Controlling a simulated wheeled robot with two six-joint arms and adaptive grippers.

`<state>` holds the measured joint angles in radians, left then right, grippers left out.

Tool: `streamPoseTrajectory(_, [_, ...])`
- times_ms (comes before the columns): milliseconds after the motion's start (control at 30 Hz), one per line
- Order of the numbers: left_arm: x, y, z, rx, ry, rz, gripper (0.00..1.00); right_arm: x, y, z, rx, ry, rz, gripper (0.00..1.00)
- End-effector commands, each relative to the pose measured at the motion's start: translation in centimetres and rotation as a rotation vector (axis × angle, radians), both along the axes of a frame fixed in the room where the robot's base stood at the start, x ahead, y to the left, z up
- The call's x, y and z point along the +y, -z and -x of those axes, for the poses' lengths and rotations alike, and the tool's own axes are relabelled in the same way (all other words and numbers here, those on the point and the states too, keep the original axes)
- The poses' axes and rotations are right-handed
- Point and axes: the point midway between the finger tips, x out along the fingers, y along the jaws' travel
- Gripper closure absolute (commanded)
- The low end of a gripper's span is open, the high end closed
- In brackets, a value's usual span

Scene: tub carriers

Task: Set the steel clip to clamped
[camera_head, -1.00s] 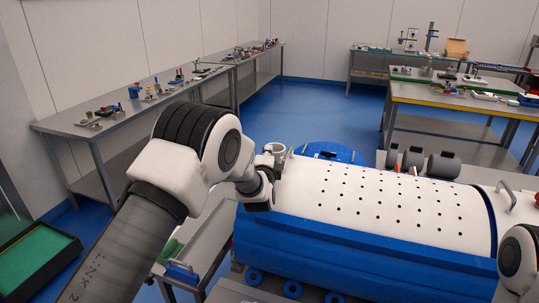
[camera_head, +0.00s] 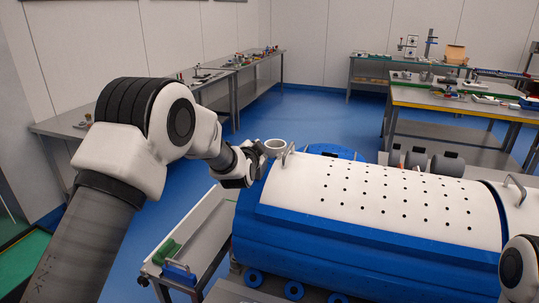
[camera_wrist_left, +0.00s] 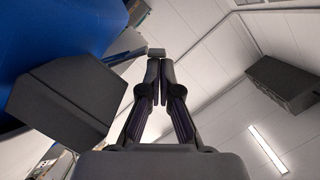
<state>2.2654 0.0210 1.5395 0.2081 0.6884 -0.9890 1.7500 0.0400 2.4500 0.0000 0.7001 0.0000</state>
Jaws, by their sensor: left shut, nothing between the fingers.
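My left gripper (camera_head: 252,163) is by the left end of a blue tub (camera_head: 350,245) with a white perforated top (camera_head: 370,195). In the left wrist view my left gripper's fingers (camera_wrist_left: 153,72) are together, with nothing between them. A thin grey bar (camera_wrist_left: 124,57) with a small block end (camera_wrist_left: 156,52) shows just beyond the fingertips; it may be the steel clip, but I cannot tell for sure, nor whether it touches them. A dark grey block (camera_wrist_left: 62,100) stands left of the fingers by the blue surface. My right gripper is out of view; only part of that arm shows.
A white ring-shaped cup (camera_head: 275,147) and a metal handle (camera_head: 288,153) sit at the tub's left end. A narrow grey bench (camera_head: 205,225) with green and blue pieces stands left of the tub. Workbenches line the walls; blue floor lies open between.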

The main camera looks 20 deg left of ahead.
Motion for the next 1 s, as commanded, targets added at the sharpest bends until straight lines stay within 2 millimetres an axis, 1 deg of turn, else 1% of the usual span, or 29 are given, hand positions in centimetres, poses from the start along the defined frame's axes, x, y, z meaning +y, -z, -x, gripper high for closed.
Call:
streamPoseTrajectory(33, [0.3,0.4,0.0,-0.001,-0.001,0.043,1.0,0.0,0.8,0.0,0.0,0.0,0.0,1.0])
streamPoseTrajectory(100, [0.6,0.6,0.0,0.002,-0.002,0.108,1.0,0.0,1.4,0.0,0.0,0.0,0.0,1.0])
streamPoseTrajectory(433, [1.5,1.3,-0.1,0.011,0.0,0.358,1.0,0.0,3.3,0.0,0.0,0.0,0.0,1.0])
streamPoseTrajectory(700, [1.8,1.4,-0.1,0.009,0.0,0.352,1.0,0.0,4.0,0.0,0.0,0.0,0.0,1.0])
streamPoseTrajectory(1000, [1.8,1.4,-0.1,0.011,0.0,0.351,1.0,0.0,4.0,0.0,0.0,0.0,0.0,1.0])
